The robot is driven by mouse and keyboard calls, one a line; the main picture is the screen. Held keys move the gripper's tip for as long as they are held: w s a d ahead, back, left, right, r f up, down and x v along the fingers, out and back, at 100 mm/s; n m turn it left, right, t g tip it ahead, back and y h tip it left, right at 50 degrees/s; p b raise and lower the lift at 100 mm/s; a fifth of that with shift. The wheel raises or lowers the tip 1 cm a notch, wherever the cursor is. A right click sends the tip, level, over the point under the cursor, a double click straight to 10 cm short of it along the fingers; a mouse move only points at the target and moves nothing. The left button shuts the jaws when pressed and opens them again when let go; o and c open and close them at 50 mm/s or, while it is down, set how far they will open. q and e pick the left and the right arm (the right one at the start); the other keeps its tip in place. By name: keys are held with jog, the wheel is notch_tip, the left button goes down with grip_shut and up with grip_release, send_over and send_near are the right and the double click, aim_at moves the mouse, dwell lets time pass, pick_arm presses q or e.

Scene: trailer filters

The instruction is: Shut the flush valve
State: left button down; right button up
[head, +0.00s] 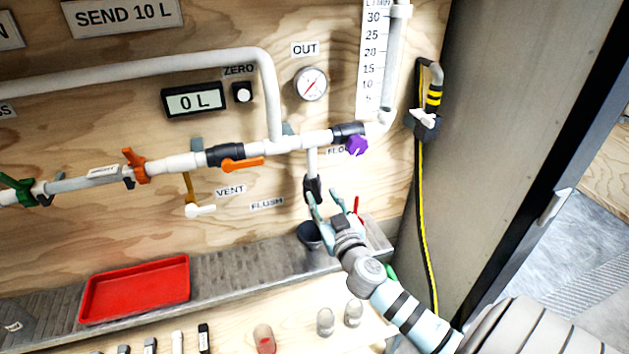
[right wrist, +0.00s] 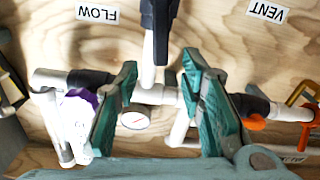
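The flush valve's black body (head: 312,187) sits on a short white pipe dropping from the main line, right of the FLUSH label. It also shows at the top of the right wrist view (right wrist: 157,14). A red piece (head: 357,205), perhaps its handle, shows just right of my gripper; its link to the valve is hidden. My right gripper (head: 326,198) is open at the valve in the head view. In the right wrist view its teal fingers stand apart, with the white pipe (right wrist: 149,62) showing between them. I cannot tell whether they touch the valve. My left gripper is out of view.
A dark cup (head: 309,236) stands below the valve. The purple knob (head: 357,146) and orange handle (head: 242,164) are close above. A red tray (head: 134,290) lies on the shelf at left. A yellow-striped cable (head: 421,205) hangs at right.

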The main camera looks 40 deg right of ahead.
aim_at(315, 185)
jog(key=x, duration=0.7)
jog(key=shift+w, duration=0.2)
jog(key=shift+c, duration=0.3)
grip_shut()
